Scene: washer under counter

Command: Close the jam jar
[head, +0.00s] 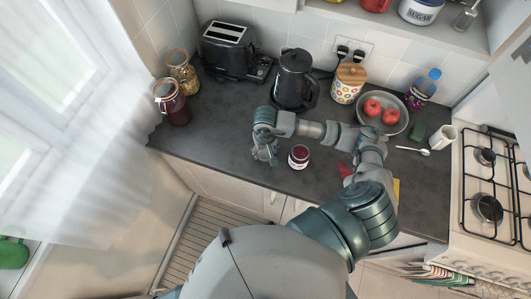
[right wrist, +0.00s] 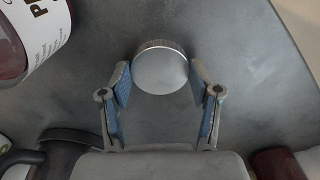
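The jam jar (head: 298,157), with dark red contents and a pale label, stands upright on the dark counter in the head view. It also shows at the upper left of the right wrist view (right wrist: 35,45), cut by the edge. A round silver lid (right wrist: 161,70) lies flat on the counter, apart from the jar. My right gripper (head: 267,155) points down just left of the jar. In the right wrist view its fingers (right wrist: 160,82) are open either side of the lid, with gaps between pads and lid. In the head view I cannot make out the lid. My left gripper is not in view.
Behind stand a black kettle (head: 294,80), a toaster (head: 228,48) and a dotted canister (head: 348,84). Two clip-top jars (head: 173,103) stand left. A bowl (head: 397,103) of red fruit, a mug (head: 441,138) and a hob (head: 485,190) are right. The front-left counter is clear.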

